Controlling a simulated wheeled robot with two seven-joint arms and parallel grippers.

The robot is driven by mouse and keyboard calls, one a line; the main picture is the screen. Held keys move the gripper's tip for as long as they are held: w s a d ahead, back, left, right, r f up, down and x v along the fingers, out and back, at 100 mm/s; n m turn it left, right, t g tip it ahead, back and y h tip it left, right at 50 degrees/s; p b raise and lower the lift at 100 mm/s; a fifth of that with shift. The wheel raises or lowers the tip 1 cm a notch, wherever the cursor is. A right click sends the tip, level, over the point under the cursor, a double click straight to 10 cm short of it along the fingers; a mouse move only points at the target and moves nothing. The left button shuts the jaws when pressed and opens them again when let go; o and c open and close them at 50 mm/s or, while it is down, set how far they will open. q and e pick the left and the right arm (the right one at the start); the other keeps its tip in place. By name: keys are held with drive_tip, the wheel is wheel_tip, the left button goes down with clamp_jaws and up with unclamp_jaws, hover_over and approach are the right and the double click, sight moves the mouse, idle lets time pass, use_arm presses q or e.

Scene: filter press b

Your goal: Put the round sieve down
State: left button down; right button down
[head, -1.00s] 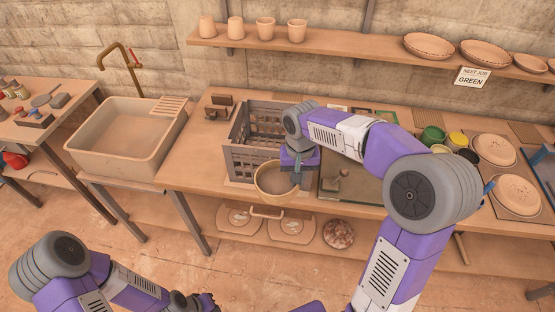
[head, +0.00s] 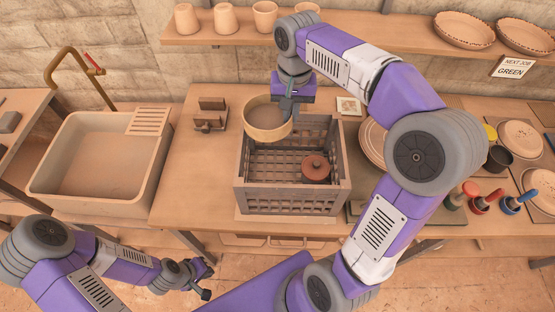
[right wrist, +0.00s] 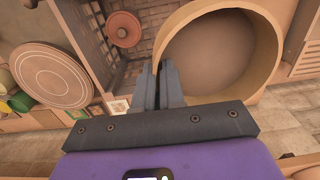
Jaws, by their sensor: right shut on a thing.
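The round sieve (head: 264,126) has a pale wooden rim and a grey-brown mesh. My right gripper (head: 287,112) is shut on its rim and holds it up by its right side, in front of the back left corner of the crate in the picture. In the right wrist view the sieve (right wrist: 220,50) lies to the right of the fingers (right wrist: 162,88), which grip its near left rim. My left gripper (head: 203,279) is low at the front left, away from the bench top; its jaw gap is unclear.
A grey crate (head: 291,206) with a small lidded reddish pot (head: 316,168) inside stands below the sieve. A sink (head: 95,200) is at the left. A small wooden stand (head: 209,114) is at the back. Bench top left of the crate (head: 195,180) is clear.

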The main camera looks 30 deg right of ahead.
drive_tip(key=f+b, duration=0.1)
drive_tip(key=f, duration=0.6)
drive_tip(key=f+b, duration=0.2)
drive_tip(key=f, duration=0.6)
drive_tip(key=f+b, duration=0.2)
drive_tip(key=f, duration=0.6)
drive_tip(key=shift+s+f, duration=0.25)
drive_tip(key=shift+s, duration=0.15)
drive_tip(key=shift+f+b, duration=0.75)
drive_tip(key=shift+f, duration=1.3)
drive_tip(key=shift+f, duration=0.1)
drive_tip(key=c, duration=1.2)
unclamp_jaws()
drive_tip(key=shift+c, duration=0.2)
drive_tip(key=shift+r, duration=0.3)
wheel_tip(320, 180, up, 12)
drive_tip(key=p, duration=0.2)
drive_tip(key=shift+d+f+p, duration=0.15)
drive_tip(key=shift+f+p, duration=0.05)
drive_tip(key=shift+p, duration=0.2)
